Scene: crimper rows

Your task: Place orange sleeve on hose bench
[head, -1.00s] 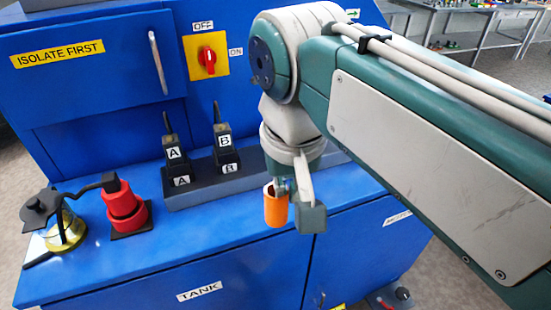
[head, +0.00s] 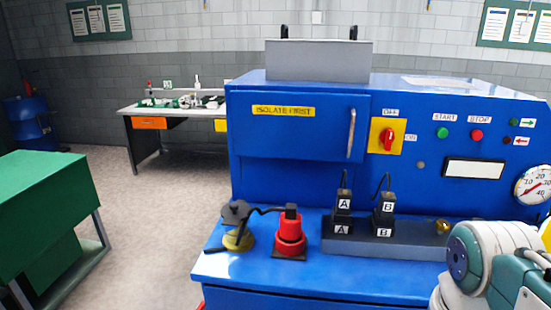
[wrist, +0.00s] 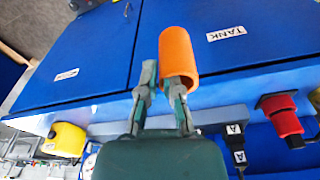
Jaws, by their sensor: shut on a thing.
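The orange sleeve (wrist: 177,52) is a short hollow tube in the wrist view, at the tips of my gripper (wrist: 162,82). My gripper is shut on it, with the right finger at its open lower end; how far that finger goes in is unclear. The sleeve is in front of the blue machine's doors and outside the head view. No bench is labelled as the hose bench. In the head view, a workbench with small items (head: 128,111) stands at the back wall and a green-topped table (head: 42,200) stands at the left.
The blue machine (head: 290,135) fills the centre and right. Its ledge holds a red cylinder (head: 290,232), a yellow-based part with a black cap (head: 237,238), and black connectors A (head: 343,203) and B (head: 384,206). Clear floor (head: 165,215) lies between the green table and the machine.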

